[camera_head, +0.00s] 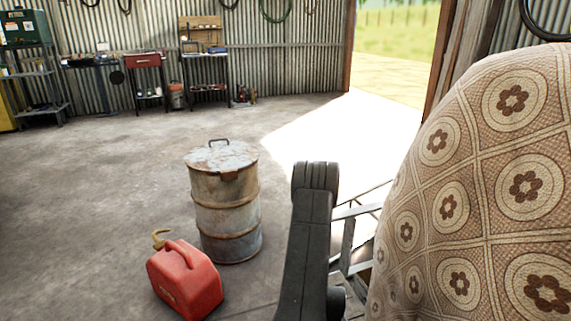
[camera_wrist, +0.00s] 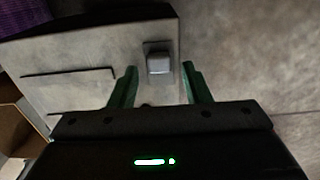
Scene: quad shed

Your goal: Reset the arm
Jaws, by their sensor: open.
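My gripper (camera_wrist: 160,88) shows in the wrist view with its two green fingers apart. Nothing is held between them. Beyond the fingertips is a pale grey surface (camera_wrist: 110,60) with a small square grey block (camera_wrist: 159,62) on it. I cannot tell how far the fingertips are from the block. In the head view my dark arm (camera_head: 308,240) rises at the lower middle, and the gripper cannot be made out there.
A rusty metal drum (camera_head: 226,205) and a red fuel can (camera_head: 185,280) stand left of my arm. A flower-patterned cloth shape (camera_head: 480,190) fills the right side. Shelves (camera_head: 30,75) and a red-drawered workbench (camera_head: 145,62) line the back wall. Open concrete floor (camera_head: 90,180) lies left.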

